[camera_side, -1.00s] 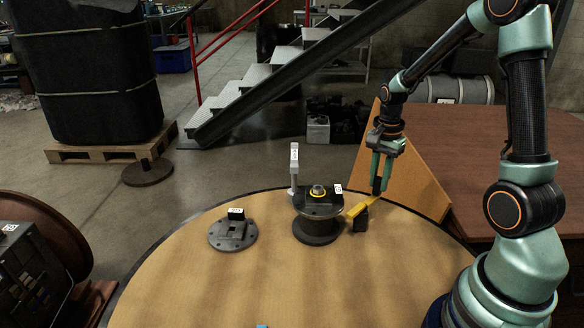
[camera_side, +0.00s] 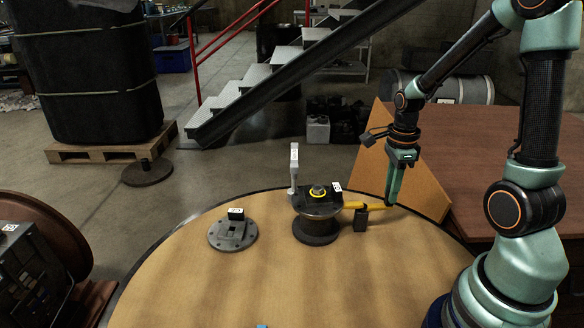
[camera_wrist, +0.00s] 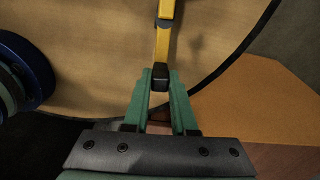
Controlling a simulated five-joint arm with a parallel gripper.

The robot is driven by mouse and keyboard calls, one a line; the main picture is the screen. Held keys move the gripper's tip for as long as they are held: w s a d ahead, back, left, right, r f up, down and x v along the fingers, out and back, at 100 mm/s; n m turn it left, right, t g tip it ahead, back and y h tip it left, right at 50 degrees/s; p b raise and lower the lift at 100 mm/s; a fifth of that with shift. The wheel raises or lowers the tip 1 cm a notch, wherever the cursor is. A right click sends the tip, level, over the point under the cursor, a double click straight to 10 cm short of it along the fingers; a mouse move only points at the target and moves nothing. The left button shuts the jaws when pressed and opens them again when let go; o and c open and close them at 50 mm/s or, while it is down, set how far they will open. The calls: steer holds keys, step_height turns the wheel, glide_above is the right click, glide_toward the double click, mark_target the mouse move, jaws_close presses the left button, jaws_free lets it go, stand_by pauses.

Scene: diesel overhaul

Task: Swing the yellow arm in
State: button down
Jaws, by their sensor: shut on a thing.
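The yellow arm (camera_side: 372,206) sticks out to the right from the dark round fixture (camera_side: 317,205) on the round table. A dark block (camera_side: 360,220) sits at the arm, near the fixture. My gripper (camera_side: 391,203) is shut on the arm's outer end, pointing down. In the wrist view the yellow arm (camera_wrist: 162,42) runs away from my gripper (camera_wrist: 160,88), and its dark end (camera_wrist: 160,76) is between the fingertips. The fixture itself is not clear in the wrist view.
A grey post (camera_side: 294,170) stands just left of the fixture. A flat flanged disc (camera_side: 232,233) with a labelled block lies farther left. An orange slanted panel (camera_side: 425,185) stands behind my gripper.

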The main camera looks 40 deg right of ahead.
steer(key=shift+s+a+r+m, duration=0.15)
steer(key=shift+m, duration=0.35)
steer(key=c, duration=0.7)
jaws_free()
steer(key=shift+s, duration=0.1)
step_height(320, 180, up, 12)
steer(key=shift+a, duration=0.1)
